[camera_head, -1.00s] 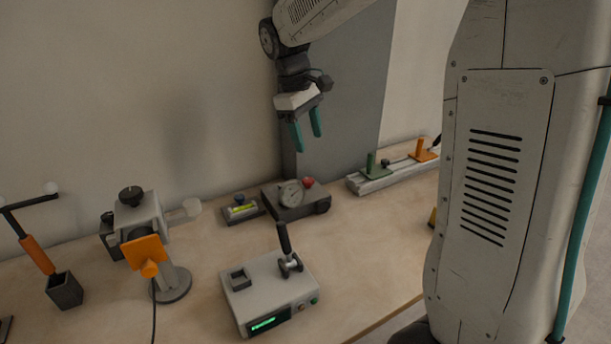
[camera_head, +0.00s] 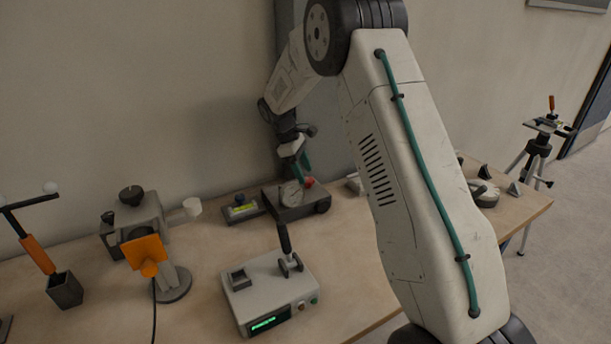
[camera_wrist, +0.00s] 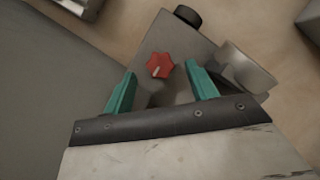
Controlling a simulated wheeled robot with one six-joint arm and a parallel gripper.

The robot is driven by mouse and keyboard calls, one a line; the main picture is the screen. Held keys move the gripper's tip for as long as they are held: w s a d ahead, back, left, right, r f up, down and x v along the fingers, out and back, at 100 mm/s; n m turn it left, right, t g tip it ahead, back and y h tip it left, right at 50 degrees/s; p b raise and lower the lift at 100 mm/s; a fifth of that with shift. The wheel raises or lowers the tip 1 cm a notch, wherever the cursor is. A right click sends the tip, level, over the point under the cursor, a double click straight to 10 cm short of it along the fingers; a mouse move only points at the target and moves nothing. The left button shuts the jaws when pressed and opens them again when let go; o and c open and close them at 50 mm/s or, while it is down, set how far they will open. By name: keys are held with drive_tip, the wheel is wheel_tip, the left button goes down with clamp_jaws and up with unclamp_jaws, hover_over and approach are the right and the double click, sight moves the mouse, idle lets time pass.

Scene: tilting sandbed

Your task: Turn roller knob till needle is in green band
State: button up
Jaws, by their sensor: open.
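A dark grey box (camera_head: 303,212) with a round dial gauge (camera_head: 291,193) on top stands at the back of the bench. A red lobed knob (camera_head: 309,182) sits beside the gauge. In the wrist view the knob (camera_wrist: 160,66) shows a white pointer mark, and the gauge (camera_wrist: 250,68) is seen from its side. A black round piece (camera_wrist: 188,16) sticks out at the box's edge. My gripper (camera_wrist: 160,69) is open, with its teal fingers on both sides of the red knob, apart from it in the picture. The needle and green band are too small or turned away to read.
A bubble level (camera_head: 240,208) lies left of the box. A light device with a lever and green display (camera_head: 270,322) stands in front. An orange-plated stand (camera_head: 147,250) is at left. The grey column and wall are close behind.

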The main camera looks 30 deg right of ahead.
drive_tip(key=shift+x, duration=1.1)
drive_tip(key=c, duration=1)
drive_tip(key=shift+m, duration=0.4)
drive_tip(key=m+y, duration=0.1)
drive_tip(key=m, duration=0.1)
drive_tip(key=shift+w+d+m+g, duration=0.1)
drive_tip(key=shift+d+m+g, duration=0.05)
drive_tip(key=shift+m+g, duration=0.25)
drive_tip(key=m+y, duration=0.1)
drive_tip(key=m, duration=0.3)
drive_tip(key=shift+d+m+g+y, duration=0.2)
drive_tip(key=shift+m+g+y, duration=0.1)
drive_tip(key=shift+y, duration=0.1)
drive_tip(key=m+y, duration=0.1)
drive_tip(key=m, duration=0.3)
drive_tip(key=shift+d+m+y, duration=0.15)
drive_tip(key=shift+m+y, duration=0.15)
drive_tip(key=shift+y, duration=0.1)
drive_tip(key=shift+d+m+t+y, duration=0.1)
drive_tip(key=shift+m+t+y, duration=0.55)
drive_tip(key=shift+m, duration=1.35)
